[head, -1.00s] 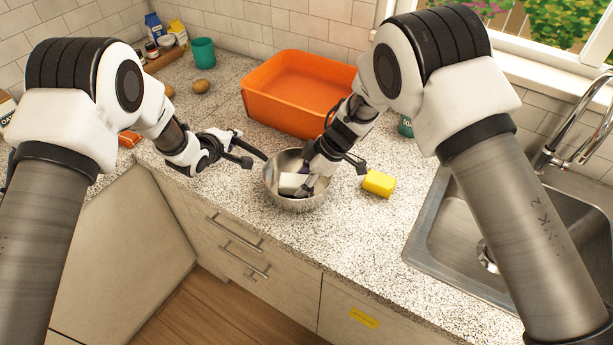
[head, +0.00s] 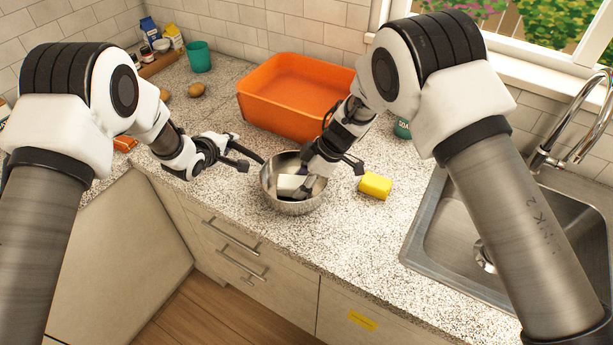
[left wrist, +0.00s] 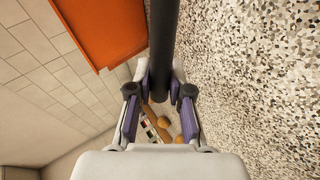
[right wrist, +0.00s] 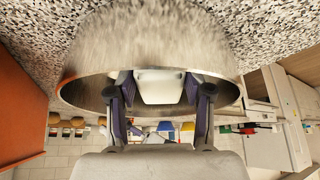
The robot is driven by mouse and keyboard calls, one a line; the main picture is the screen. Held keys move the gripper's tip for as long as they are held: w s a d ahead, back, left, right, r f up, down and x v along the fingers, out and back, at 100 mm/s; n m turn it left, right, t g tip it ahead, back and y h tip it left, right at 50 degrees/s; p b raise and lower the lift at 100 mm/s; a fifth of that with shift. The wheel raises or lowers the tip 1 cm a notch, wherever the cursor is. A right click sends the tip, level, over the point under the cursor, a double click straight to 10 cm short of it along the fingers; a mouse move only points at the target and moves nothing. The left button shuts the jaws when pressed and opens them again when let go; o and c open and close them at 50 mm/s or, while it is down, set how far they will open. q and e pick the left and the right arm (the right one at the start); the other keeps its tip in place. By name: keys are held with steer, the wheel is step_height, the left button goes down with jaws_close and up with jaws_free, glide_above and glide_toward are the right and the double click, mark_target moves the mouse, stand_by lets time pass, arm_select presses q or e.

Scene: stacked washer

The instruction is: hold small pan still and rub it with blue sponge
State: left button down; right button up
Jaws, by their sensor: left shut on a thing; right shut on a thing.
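The small pan (head: 295,206) is a deep, round steel vessel standing upright on the counter, with a dark handle that shows in the left wrist view (left wrist: 163,45). My left gripper (head: 240,155) is shut on the handle, to the left of the pan. My right gripper (head: 306,186) reaches down into the pan and is shut on a pale, whitish block (head: 291,184). The block also shows between the fingers in the right wrist view (right wrist: 160,87). It looks white-grey rather than blue, and its contact with the pan is partly hidden. No plainly blue sponge is visible.
A yellow sponge-like block (head: 375,186) lies right of the pan. An orange basin (head: 290,122) stands close behind it. A sink (head: 425,235) is at the right. A teal cup (head: 199,57) and two brown potatoes stand at the back left. The counter front is clear.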

steer(key=shift+s+a, duration=0.25)
steer(key=shift+s, duration=0.1)
steer(key=shift+w+a, duration=0.1)
steer(key=shift+w+d, duration=1.15)
steer(key=shift+w, duration=0.25)
steer(key=shift+s+a+r, duration=0.1)
steer(key=shift+s+a, duration=1.05)
steer(key=shift+s, duration=0.25)
steer(key=shift+w+d+f, duration=0.2)
steer(key=shift+w+d, duration=0.95)
steer(key=shift+w, duration=0.2)
steer(key=shift+s+a, duration=1.15)
steer(key=shift+s, duration=0.25)
steer(key=shift+d, duration=0.1)
steer(key=shift+w+d, duration=1.15)
steer(key=shift+w, duration=0.2)
steer(key=shift+s+a+f, duration=0.1)
steer(key=shift+s+a, duration=1.05)
steer(key=shift+s, duration=0.3)
